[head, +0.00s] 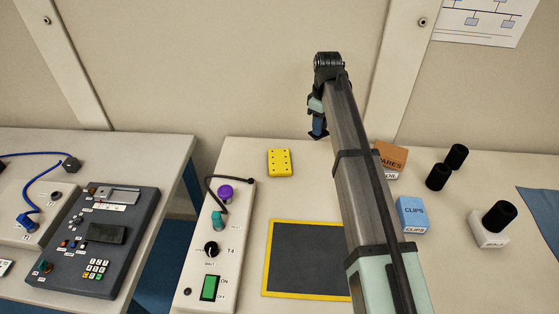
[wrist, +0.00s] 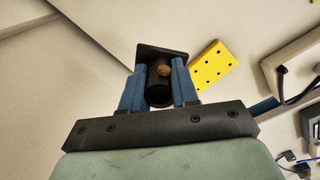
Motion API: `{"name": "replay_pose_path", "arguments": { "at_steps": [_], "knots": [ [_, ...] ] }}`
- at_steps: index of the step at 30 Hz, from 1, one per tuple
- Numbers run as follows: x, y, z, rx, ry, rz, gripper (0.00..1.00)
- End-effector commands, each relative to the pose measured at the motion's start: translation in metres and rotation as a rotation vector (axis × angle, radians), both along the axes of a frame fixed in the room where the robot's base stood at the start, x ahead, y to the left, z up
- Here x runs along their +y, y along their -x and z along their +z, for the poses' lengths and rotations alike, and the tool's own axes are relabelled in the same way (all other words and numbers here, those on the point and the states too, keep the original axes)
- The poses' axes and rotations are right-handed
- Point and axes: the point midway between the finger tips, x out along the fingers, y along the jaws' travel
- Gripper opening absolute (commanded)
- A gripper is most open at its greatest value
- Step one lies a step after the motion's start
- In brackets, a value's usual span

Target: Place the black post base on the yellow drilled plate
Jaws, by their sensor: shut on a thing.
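The black post base (wrist: 158,92) is a dark round post with a flat square flange and a brass-coloured centre. My gripper (wrist: 159,68) is shut on it, with one blue finger on each side of the post. In the head view my gripper (head: 318,127) is up and to the right of the yellow drilled plate; the post base is mostly hidden there. The yellow drilled plate (head: 279,163) lies flat on the bench near its back left, its holes showing and its top bare. In the wrist view the plate (wrist: 211,68) is just right of the post base, apart from it.
A control box (head: 231,245) with a purple knob and a cable stands left front. A yellow-edged dark mat (head: 308,258) lies in front. Right of my arm are a blue clips box (head: 412,214), a brown box (head: 391,157) and black cylinders (head: 438,177). A gap separates the left table.

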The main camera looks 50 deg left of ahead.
Motion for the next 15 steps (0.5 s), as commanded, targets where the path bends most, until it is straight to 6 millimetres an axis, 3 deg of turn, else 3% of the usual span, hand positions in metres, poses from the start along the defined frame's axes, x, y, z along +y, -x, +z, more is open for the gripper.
{"name": "replay_pose_path", "arguments": {
  "at_steps": [1,6,10,15],
  "knots": [
    [0.013,0.017,0.001,0.000,0.000,0.026,0.00],
    [0.043,0.063,0.002,0.000,0.000,0.093,0.00],
    [0.058,0.088,0.003,0.000,0.000,0.129,0.00],
    [0.068,0.106,0.003,0.000,0.000,0.153,0.00]
  ]
}}
